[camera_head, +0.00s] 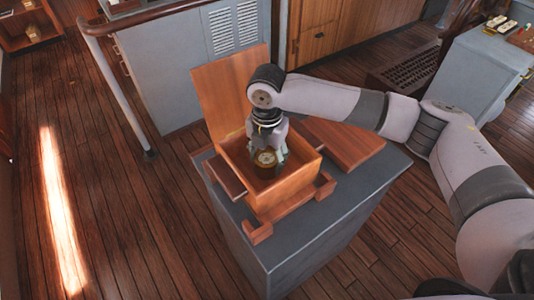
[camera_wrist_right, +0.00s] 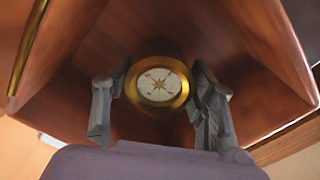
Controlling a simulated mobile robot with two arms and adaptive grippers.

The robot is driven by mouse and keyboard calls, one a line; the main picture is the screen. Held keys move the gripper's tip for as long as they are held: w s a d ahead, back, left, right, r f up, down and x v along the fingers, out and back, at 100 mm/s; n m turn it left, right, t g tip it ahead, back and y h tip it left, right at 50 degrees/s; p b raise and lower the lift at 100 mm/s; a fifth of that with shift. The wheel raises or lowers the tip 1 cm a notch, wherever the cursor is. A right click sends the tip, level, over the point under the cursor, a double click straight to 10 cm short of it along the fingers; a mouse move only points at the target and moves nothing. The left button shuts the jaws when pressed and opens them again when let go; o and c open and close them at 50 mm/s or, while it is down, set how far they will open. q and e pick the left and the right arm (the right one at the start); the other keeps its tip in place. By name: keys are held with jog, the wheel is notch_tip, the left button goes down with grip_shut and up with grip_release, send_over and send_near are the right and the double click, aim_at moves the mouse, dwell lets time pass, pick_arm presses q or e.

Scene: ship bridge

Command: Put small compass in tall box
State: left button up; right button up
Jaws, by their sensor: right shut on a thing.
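The small compass (camera_head: 265,159) is a round brass piece with a pale dial and a star on it. In the right wrist view the compass (camera_wrist_right: 160,85) sits between the two fingers of my right gripper (camera_wrist_right: 158,105). My right gripper (camera_head: 267,150) points down into the open wooden tall box (camera_head: 283,195) and is shut on the compass, inside the walls. The box lid (camera_head: 230,85) stands open at the back. I cannot tell whether the compass touches the box floor. My left gripper does not show.
The box stands on a grey-topped pedestal (camera_head: 345,205), with a flat wooden panel (camera_head: 345,143) to its right. A handrail (camera_head: 115,90) and grey cabinet (camera_head: 185,75) are behind. A grey console (camera_head: 480,75) is at the right. Wooden floor is clear at the left.

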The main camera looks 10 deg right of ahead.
dwell(0.3)
jog(key=o, duration=1.4)
jog(key=shift+o, duration=0.2)
notch_tip(320, 180, up, 9)
jog(key=p, duration=0.9)
jog(key=shift+f, duration=0.15)
notch_tip(320, 180, up, 4)
jog(key=shift+r+p, duration=0.2)
jog(key=shift+p, duration=0.45)
